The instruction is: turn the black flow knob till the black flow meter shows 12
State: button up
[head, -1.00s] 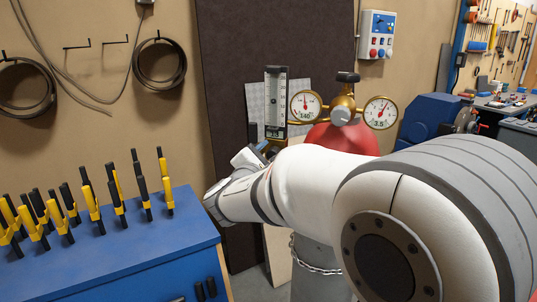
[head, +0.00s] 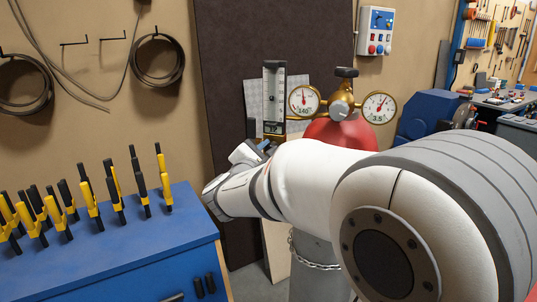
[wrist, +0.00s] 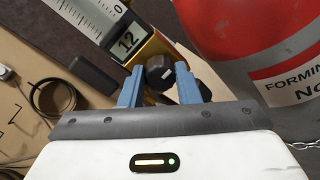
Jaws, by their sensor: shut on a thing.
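The black flow knob (wrist: 160,70) shows in the wrist view between the blue fingers of my gripper (wrist: 158,84). My gripper is shut on it, with one finger on each side. The flow meter shows in the wrist view (wrist: 97,20) with a scale and a small window (wrist: 126,41) that reads 12. In the head view the flow meter (head: 274,95) stands upright left of the gauges, and its window is too small to read surely.
A red cylinder (wrist: 265,40) stands close to the right of my gripper. Two round gauges (head: 304,100) (head: 379,107) sit on the brass regulator (head: 341,103). A blue cabinet (head: 120,255) with yellow-and-black clamps stands at the left. A chain (head: 312,264) crosses the cylinder's lower part.

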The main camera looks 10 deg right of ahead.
jog(key=shift+n, duration=0.3)
jog(key=o, duration=1)
jog(key=shift+c, duration=0.2)
jog(key=b+v, duration=0.2)
jog(key=v, duration=0.5)
jog(key=shift+s+a, duration=0.25)
jog(key=shift+s, duration=0.1)
jog(key=shift+f, duration=0.1)
